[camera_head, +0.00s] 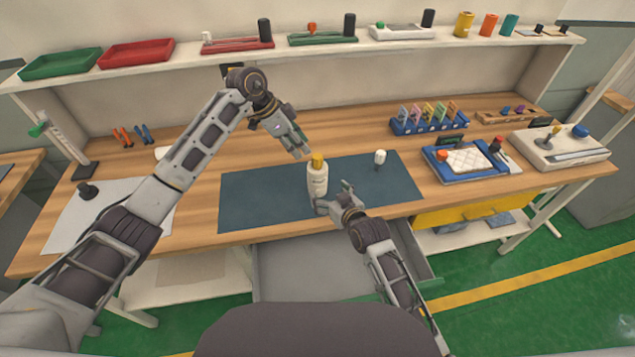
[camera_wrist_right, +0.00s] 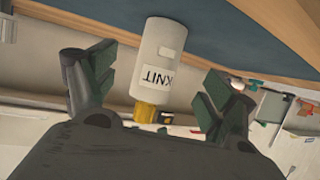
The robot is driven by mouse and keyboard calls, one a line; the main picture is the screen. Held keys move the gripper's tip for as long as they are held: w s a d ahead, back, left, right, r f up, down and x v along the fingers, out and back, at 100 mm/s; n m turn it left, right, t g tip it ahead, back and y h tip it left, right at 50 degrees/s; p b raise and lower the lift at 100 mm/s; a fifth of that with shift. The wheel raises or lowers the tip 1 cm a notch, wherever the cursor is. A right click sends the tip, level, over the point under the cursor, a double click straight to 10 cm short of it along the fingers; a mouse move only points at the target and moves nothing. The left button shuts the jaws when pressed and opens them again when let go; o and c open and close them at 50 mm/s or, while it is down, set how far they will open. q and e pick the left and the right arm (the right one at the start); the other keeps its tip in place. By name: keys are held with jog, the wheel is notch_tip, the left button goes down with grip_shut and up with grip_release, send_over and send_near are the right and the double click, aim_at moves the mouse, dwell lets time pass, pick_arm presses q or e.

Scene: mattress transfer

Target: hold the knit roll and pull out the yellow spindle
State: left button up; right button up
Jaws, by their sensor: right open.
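The knit roll (camera_head: 317,182) is a cream cylinder standing upright on the dark blue mat (camera_head: 260,190). The yellow spindle (camera_head: 317,162) sticks out of its top. In the right wrist view the roll (camera_wrist_right: 158,58) shows a KNIT label, with the spindle end (camera_wrist_right: 145,112) below it. My right gripper (camera_head: 332,197) is low at the roll's near right side. It is open, with the roll between its spread fingers in the wrist view (camera_wrist_right: 150,95).
A small white piece (camera_head: 379,157) stands on the mat to the right. A blue rack (camera_head: 428,121) and a blue tray device (camera_head: 465,161) are at the right. An open drawer (camera_head: 330,268) lies below the front edge. The mat's left part is clear.

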aim_at(317, 182)
jog(key=shift+x, duration=5.1)
